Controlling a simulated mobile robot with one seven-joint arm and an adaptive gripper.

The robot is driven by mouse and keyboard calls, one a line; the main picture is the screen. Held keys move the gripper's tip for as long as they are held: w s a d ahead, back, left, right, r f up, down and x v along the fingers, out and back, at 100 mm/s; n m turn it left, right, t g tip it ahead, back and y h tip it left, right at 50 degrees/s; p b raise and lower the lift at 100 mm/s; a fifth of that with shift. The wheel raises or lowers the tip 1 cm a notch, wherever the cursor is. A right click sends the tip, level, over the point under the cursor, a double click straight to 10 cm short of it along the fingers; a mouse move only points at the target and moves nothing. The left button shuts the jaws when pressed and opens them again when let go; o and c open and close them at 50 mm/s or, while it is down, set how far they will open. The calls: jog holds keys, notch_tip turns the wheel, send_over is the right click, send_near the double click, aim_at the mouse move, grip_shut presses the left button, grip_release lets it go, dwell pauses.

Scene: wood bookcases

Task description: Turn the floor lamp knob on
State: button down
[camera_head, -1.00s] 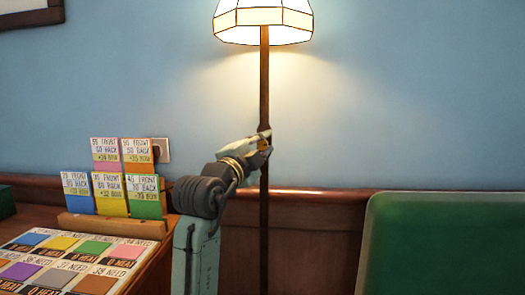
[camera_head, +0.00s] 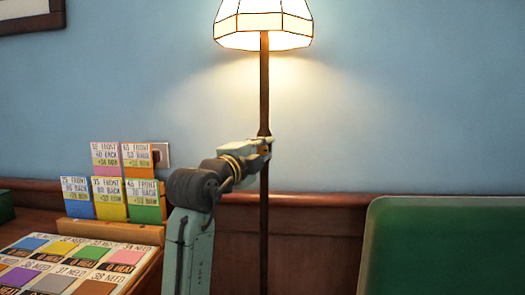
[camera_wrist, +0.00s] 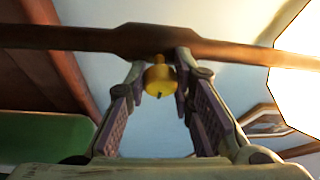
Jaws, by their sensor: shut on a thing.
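The floor lamp (camera_head: 264,100) has a dark wooden pole and a cream panelled shade (camera_head: 263,20), which glows and lights the wall. Its small yellow knob (camera_wrist: 160,80) sits just below the thicker part of the pole in the wrist view. My gripper (camera_wrist: 161,70) has its two fingers on either side of the knob, closed on it. In the head view my gripper (camera_head: 265,147) reaches the pole from the left at about mid-height and mostly hides the knob.
A wooden table with coloured cards (camera_head: 88,253) and a card rack (camera_head: 110,228) stands at left. A green panel (camera_head: 440,245) stands at right. A blue wall with wood panelling lies behind the lamp. A picture frame (camera_head: 30,15) hangs at upper left.

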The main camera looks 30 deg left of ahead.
jog(key=c, duration=1.4)
grip_release()
jog(key=shift+o, duration=0.2)
jog(key=s+f, duration=0.1)
jog(key=s, duration=1.1)
jog(key=shift+d, duration=0.35)
jog(key=shift+f, duration=0.1)
